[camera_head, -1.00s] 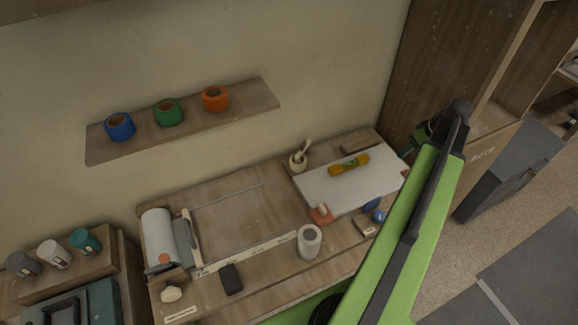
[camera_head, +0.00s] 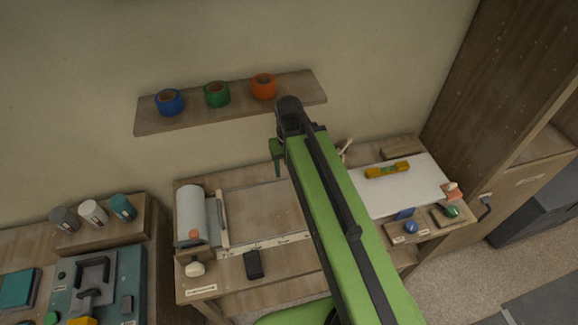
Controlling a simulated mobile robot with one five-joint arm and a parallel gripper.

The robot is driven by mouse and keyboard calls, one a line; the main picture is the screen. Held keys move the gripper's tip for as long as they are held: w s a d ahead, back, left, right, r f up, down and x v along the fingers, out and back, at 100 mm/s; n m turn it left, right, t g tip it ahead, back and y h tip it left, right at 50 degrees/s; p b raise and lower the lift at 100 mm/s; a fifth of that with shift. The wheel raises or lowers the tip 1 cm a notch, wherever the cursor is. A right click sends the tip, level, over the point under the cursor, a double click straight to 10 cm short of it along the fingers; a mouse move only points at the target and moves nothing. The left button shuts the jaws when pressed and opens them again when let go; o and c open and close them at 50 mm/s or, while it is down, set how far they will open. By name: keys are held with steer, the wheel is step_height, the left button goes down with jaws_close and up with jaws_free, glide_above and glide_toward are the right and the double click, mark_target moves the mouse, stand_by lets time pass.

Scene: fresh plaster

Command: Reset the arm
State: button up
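A short green part of my arm (camera_head: 276,155) hangs down at the left of that joint. My gripper itself does not show, so I cannot see whether it is open or holds anything. The arm covers the middle of the wooden workbench (camera_head: 285,262).
A wall shelf (camera_head: 190,118) holds blue, green and orange tape rolls. A white board (camera_head: 405,200) with a yellow level (camera_head: 387,170) lies right of my arm. A paper roll (camera_head: 190,215) lies left. A wooden cabinet (camera_head: 490,100) stands right, with floor beside it.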

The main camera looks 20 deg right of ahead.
step_height(320, 180, down, 12)
steer(key=b, duration=1.2)
steer(key=shift+f, duration=0.15)
